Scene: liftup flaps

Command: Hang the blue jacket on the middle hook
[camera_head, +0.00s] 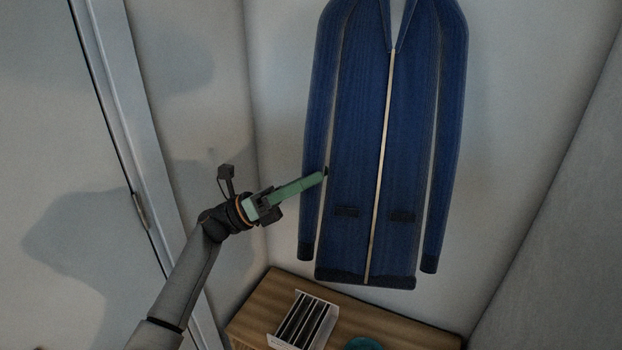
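The blue jacket (365,150) hangs upright, close to the back wall, with its front and pale zip line facing me. Its top is cut off by the upper edge of the view, so its collar and whatever holds it up are hidden. No hook is in view. My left gripper (322,175), with green fingers, reaches in from the lower left. Its tips overlap the jacket's left sleeve edge in the picture; I cannot tell whether they touch the cloth. The fingers are seen edge-on, so their opening is unclear. My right gripper is out of view.
A wooden cabinet (400,333) stands below the jacket. A white rack with dark slots (303,320) and a teal round item (362,344) sit on it. A pale door with a hinge (140,208) is on the left. Bare wall lies right of the jacket.

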